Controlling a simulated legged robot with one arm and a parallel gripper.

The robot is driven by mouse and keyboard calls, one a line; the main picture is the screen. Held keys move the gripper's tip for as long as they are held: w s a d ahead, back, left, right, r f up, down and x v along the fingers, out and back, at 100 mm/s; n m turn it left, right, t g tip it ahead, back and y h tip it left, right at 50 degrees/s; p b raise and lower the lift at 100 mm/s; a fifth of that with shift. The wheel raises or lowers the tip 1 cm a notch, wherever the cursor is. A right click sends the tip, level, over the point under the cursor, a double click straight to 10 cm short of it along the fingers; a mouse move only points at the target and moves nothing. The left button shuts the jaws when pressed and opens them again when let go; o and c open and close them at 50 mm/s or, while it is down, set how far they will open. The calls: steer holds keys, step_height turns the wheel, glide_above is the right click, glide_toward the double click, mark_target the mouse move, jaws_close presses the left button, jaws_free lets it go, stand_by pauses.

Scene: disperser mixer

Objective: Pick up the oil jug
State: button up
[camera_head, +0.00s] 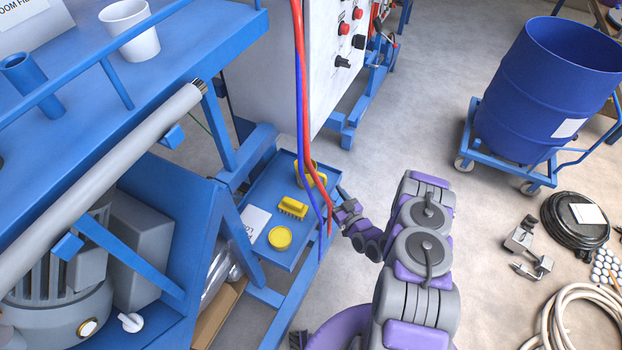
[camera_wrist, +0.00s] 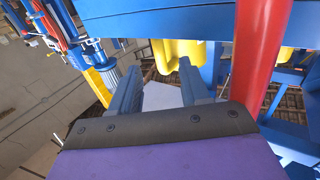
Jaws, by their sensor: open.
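A yellow jug-like thing, which I take for the oil jug (camera_head: 313,174), stands at the far end of a blue tray (camera_head: 268,186). Red and blue cables cross in front of it and hide part of it. My gripper (camera_head: 341,192) is just right of the tray, beside the jug and apart from it. In the wrist view my gripper (camera_wrist: 157,82) has its two fingers spread with nothing between them. A yellow surface (camera_wrist: 183,50), partly cut by a blue edge, shows just beyond the fingertips; I cannot tell for sure that it is the jug.
A yellow brush (camera_head: 293,207), a round yellow tin (camera_head: 280,238) and a white paper (camera_head: 255,220) lie on the tray. The red hose (camera_head: 302,90) hangs close to my gripper. A blue drum (camera_head: 545,90) stands on a cart at right. Floor between is clear.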

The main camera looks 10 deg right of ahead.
mark_target(311, 182)
steer(key=shift+b+x, duration=0.75)
steer(key=shift+x, duration=1.45)
steer(key=shift+r, duration=0.15)
steer(key=shift+c, duration=0.3)
jaws_close()
